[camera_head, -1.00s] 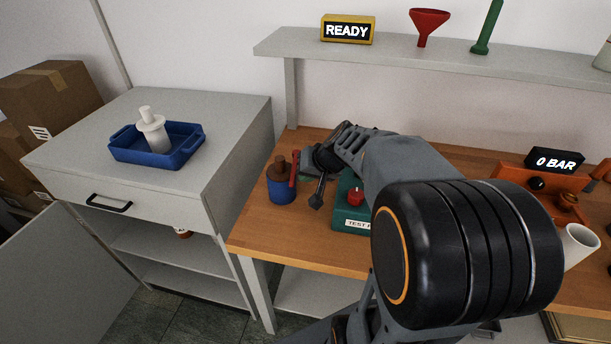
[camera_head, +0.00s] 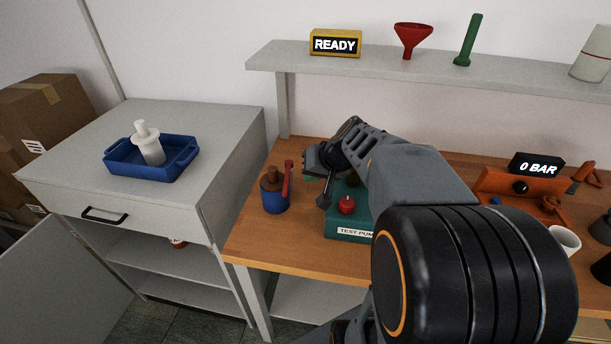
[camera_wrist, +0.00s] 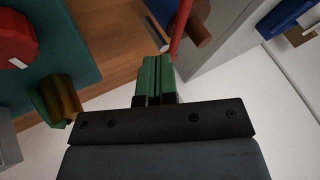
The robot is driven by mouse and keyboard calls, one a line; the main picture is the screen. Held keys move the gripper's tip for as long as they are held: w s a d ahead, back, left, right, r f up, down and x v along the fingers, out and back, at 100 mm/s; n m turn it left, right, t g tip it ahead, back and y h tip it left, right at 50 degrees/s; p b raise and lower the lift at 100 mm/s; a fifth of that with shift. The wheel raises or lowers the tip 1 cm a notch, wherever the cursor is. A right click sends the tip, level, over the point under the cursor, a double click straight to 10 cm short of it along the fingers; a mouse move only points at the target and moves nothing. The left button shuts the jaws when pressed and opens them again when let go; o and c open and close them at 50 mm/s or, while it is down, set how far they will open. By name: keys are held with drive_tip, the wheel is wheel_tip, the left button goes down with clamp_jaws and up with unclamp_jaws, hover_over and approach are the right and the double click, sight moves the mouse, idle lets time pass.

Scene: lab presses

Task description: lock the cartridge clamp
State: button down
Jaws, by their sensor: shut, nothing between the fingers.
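The test pump (camera_head: 345,229) is a dark green block on the wooden bench with a red knob (camera_head: 346,204) on top. In the wrist view a brownish-yellow cylinder (camera_wrist: 62,96) sits in a green holder at the pump's edge; I cannot tell whether this is the clamp. Left of the pump stands a blue pot (camera_head: 275,202) with a brown top and an upright red lever (camera_head: 288,178); the lever also shows in the wrist view (camera_wrist: 180,30). My gripper (camera_wrist: 155,62) has green fingertips pressed together, with nothing between them. It is above the bench, between pot and pump, apart from the lever.
A grey cabinet (camera_head: 232,150) at left carries a blue tray (camera_head: 125,162) with a white bottle. A shelf (camera_head: 380,66) above the bench holds a READY sign, a red funnel and a green tube. An orange unit (camera_head: 510,185) with a 0 BAR display stands at right.

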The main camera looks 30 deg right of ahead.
drive_tip(key=shift+p+v, duration=0.6)
drive_tip(key=shift+v, duration=1.45)
drive_tip(key=shift+a, duration=0.1)
